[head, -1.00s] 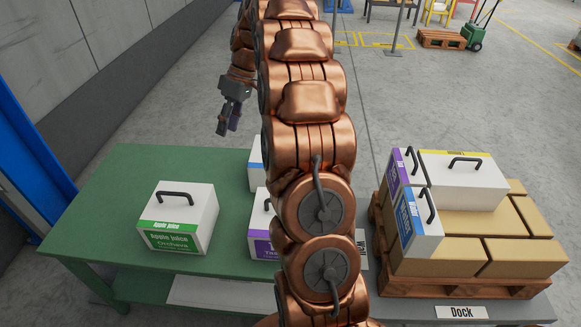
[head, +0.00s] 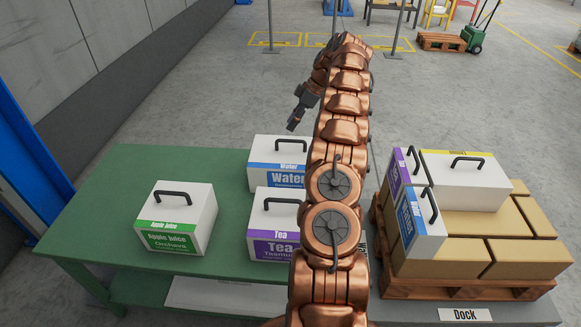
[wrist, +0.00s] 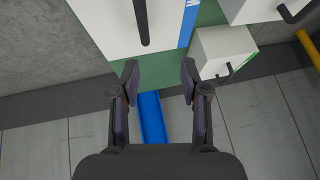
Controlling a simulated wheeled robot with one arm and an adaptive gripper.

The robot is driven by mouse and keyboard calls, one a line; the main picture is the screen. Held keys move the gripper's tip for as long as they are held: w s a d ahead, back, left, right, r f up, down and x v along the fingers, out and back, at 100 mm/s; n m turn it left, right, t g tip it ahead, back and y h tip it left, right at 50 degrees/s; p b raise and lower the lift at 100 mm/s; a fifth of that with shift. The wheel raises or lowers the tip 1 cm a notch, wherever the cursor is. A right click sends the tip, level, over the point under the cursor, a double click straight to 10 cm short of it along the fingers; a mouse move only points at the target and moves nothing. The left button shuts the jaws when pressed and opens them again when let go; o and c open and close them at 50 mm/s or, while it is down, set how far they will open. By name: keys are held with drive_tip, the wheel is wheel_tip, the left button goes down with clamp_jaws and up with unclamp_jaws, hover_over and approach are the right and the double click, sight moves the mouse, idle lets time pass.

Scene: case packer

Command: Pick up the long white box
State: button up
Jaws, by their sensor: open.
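The longest white box (head: 465,188) lies on the pallet stack at the right of the head view, with a yellow label edge and a black handle on top. My gripper (head: 295,123) is in the air beyond the green table's back edge, well left of that box and apart from it. In the wrist view my gripper (wrist: 159,72) is open, with nothing between its fingers. A white box with a dark handle and a blue strip (wrist: 100,22) fills the top left there; it looks like the Water box.
White Water (head: 278,152), Tea (head: 272,220) and Apple juice (head: 180,208) boxes stand on the green table (head: 120,200). Two upright labelled boxes (head: 420,240) stand beside the long one, above brown cartons (head: 525,258) on a pallet (head: 470,290).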

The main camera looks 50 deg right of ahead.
sight(291, 141)
drive_tip(key=shift+w+a+f+p, duration=0.15)
drive_tip(key=shift+f+p, duration=0.15)
drive_tip(key=shift+f, duration=1.15)
drive_tip(key=shift+w+d+f+p, duration=0.1)
drive_tip(key=shift+f+p, duration=0.2)
drive_tip(key=shift+f, duration=1.15)
drive_tip(key=shift+w+a+f+p, duration=0.15)
drive_tip(key=shift+f+p, duration=0.15)
drive_tip(key=shift+f, duration=1.15)
drive_tip(key=shift+d, duration=0.1)
drive_tip(key=shift+c, duration=0.2)
clamp_jaws()
